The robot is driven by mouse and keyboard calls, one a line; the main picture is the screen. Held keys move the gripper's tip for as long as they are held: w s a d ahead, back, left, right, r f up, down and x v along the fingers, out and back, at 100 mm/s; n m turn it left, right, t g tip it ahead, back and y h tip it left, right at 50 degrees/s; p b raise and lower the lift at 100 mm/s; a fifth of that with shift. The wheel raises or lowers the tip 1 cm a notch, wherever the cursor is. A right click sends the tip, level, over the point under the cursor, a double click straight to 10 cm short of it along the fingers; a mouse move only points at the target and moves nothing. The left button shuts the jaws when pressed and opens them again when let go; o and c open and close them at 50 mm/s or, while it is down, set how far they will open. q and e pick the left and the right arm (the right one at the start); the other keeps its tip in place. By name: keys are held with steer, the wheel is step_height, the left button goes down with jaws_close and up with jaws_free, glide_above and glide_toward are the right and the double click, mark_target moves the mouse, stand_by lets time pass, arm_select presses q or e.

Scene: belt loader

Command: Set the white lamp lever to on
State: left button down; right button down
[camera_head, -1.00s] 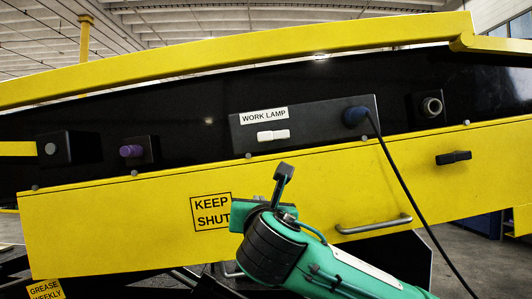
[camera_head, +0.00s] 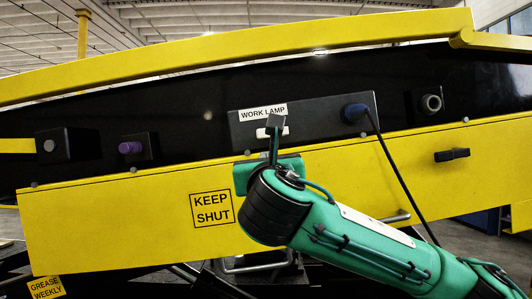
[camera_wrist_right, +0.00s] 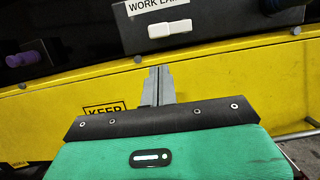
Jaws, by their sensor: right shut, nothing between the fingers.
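The white lamp lever (camera_head: 262,133) is a short white bar on the front of a black box, just under the WORK LAMP label (camera_head: 263,113). My right gripper (camera_head: 275,122) is shut and empty, and its fingers cover the middle of the lever in the head view. In the right wrist view the whole lever (camera_wrist_right: 170,28) shows, lying nearly level. The shut fingertips (camera_wrist_right: 159,70) point up toward it from below, with a gap in the picture; I cannot tell the depth between them. My left gripper is not in view.
A purple knob (camera_head: 130,148) and a grey button (camera_head: 49,146) are to the left. The yellow panel (camera_head: 120,215) with a handle (camera_head: 396,217) lies below.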

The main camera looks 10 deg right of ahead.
steer(key=p+x, duration=0.5)
steer(key=x, duration=0.4)
steer(key=shift+w, duration=0.15)
steer(key=shift+a+r+m+h+b, duration=0.15)
steer(key=shift+m+h+b, duration=0.3)
steer(key=shift+m, duration=0.55)
